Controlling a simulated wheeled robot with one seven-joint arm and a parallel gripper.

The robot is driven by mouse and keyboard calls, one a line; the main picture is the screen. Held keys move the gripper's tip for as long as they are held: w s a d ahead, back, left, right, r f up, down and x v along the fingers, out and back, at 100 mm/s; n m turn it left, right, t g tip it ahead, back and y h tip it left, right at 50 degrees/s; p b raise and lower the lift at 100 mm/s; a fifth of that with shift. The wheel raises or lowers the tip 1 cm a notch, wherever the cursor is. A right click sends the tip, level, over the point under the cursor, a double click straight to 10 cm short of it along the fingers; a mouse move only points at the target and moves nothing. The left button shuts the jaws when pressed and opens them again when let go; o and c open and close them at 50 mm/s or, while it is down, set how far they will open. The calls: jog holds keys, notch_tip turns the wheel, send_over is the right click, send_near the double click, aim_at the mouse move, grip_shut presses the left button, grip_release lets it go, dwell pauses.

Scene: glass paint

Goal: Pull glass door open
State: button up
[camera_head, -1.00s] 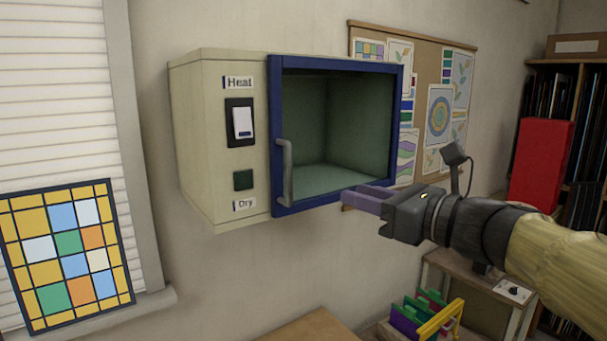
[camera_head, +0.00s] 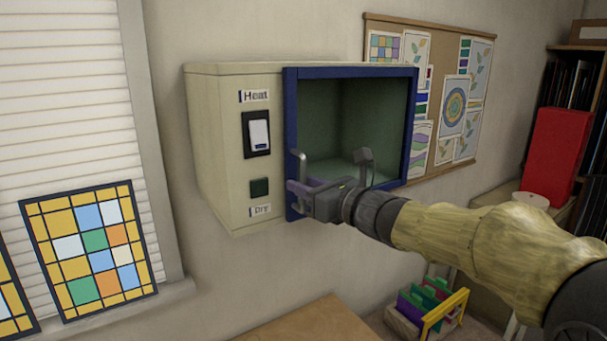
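The glass door (camera_head: 348,120) has a blue frame and closes the front of a cream wall-mounted cabinet (camera_head: 222,140). It looks shut. Its grey upright handle (camera_head: 300,166) is on the left side of the frame; the lower part is hidden by my gripper. My gripper (camera_head: 297,187) reaches in from the right, with its purple fingers at the handle's lower part. The fingers overlap the handle in this view. I cannot tell whether they touch it, enclose it or are closed on it.
A pinboard (camera_head: 447,150) hangs on the wall to the right. A wooden table edge (camera_head: 305,322) and a rack of colored panels (camera_head: 428,305) are below. Space in front of the door is clear except for my arm.

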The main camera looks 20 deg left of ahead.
jog(key=shift+w+a, duration=0.2)
jog(key=shift+a, duration=0.2)
grip_shut()
jog(key=shift+s+d, duration=0.1)
jog(key=shift+d, duration=0.05)
